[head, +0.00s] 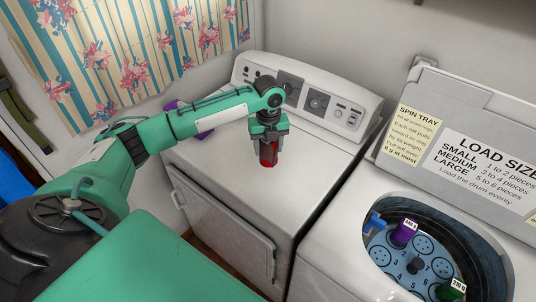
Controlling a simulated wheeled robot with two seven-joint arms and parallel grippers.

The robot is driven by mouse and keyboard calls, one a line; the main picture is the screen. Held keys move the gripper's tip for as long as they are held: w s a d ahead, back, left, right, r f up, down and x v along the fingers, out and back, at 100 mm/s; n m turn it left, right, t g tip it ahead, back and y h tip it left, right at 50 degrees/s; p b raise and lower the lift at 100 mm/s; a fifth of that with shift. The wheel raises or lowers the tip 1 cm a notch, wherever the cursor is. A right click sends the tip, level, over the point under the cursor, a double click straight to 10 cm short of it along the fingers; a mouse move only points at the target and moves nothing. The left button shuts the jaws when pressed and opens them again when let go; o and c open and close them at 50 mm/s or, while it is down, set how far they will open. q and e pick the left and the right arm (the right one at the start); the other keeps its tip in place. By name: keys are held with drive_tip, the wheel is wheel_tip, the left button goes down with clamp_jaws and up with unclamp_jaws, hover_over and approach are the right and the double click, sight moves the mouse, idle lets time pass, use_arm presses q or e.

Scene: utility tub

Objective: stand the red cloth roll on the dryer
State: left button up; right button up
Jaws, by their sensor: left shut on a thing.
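The red cloth roll (268,155) is upright below my left gripper (268,138), which is shut on its upper part. They are over the top of the white dryer (315,152). I cannot tell for sure whether the roll's lower end touches the dryer top. My left arm comes in from the left and hides part of the dryer's back left. My right gripper is not in view.
A purple thing (205,134) is partly hidden behind my left arm on the dryer. At right, an open washer (335,250) holds a blue spin tray (414,270) with a purple roll (404,233) and a green roll (450,290). The dryer's front right top is clear.

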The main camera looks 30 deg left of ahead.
sight(269, 158)
use_arm(q)
drive_tip(key=shift+f, duration=0.95)
wheel_tip(269, 158, down, 4)
drive_tip(key=shift+w+r+p, duration=0.1)
drive_tip(key=shift+r+p, duration=0.1)
drive_tip(key=shift+p, duration=0.4)
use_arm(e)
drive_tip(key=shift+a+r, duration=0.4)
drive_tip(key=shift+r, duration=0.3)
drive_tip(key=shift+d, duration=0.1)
use_arm(q)
drive_tip(key=o, duration=1.2)
drive_tip(key=shift+f, duration=0.1)
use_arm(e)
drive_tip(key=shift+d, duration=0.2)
